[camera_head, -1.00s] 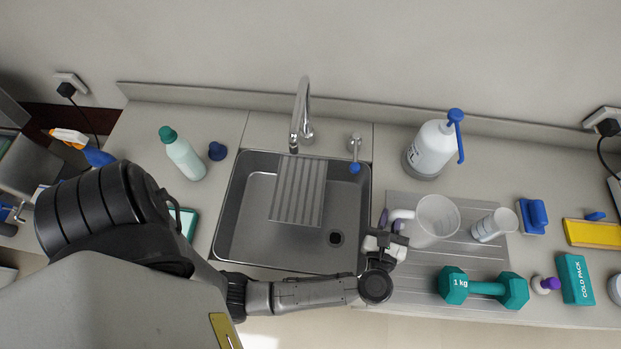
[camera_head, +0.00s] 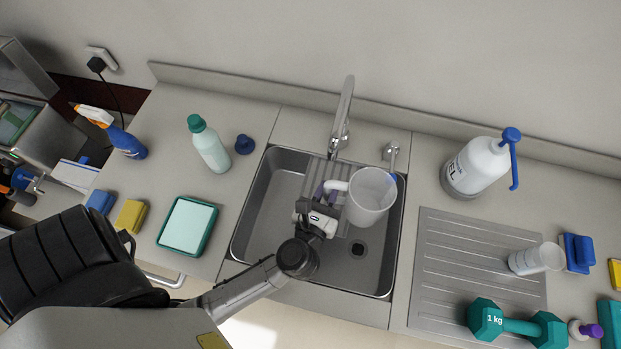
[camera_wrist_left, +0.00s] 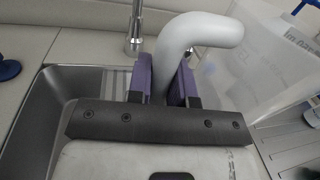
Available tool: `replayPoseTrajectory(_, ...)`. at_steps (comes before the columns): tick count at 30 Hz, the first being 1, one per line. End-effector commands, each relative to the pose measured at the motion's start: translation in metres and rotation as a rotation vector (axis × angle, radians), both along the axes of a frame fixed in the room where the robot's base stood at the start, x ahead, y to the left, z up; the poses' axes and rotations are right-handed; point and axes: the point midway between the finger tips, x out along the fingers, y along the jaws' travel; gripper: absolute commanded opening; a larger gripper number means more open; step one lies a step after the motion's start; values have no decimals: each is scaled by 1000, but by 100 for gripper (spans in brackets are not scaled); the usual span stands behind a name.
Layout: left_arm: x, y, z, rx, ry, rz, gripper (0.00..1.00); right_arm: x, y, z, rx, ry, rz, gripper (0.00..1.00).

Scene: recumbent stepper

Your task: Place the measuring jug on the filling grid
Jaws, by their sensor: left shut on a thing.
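The measuring jug (camera_head: 371,197) is translucent white with a white handle. It is upright in the air over the right part of the sink (camera_head: 262,215). My left gripper (camera_head: 325,194) is shut on the jug's handle; in the left wrist view the purple fingers (camera_wrist_left: 162,80) stand on both sides of the white handle (camera_wrist_left: 196,38), with the jug's body (camera_wrist_left: 245,85) to the right. My right gripper is not in view.
The tap (camera_head: 343,115) rises behind the grid, with a small dispenser (camera_head: 391,152) to its right. A green-capped bottle (camera_head: 210,147) stands left.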

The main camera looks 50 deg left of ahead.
Motion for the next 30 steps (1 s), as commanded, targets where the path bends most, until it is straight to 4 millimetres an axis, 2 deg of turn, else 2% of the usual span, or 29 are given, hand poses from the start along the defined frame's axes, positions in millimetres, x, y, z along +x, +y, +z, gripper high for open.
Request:
replayPoseTrajectory(2,1,-1,-1,1,1,-25,0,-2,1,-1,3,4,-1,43)
replayPoseTrajectory(5,1,8,-7,4,3,-38,0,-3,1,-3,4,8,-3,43)
replayPoseTrajectory(18,-9,90,-58,4,3,-41,0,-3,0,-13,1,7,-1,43)
replayPoseTrajectory(24,-12,107,-67,0,2,-40,0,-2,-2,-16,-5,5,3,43)
replayPoseTrajectory(28,-12,110,-72,0,3,-39,0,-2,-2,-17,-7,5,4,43)
replayPoseTrajectory(30,-12,110,-80,-1,2,-40,0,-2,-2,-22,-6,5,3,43)
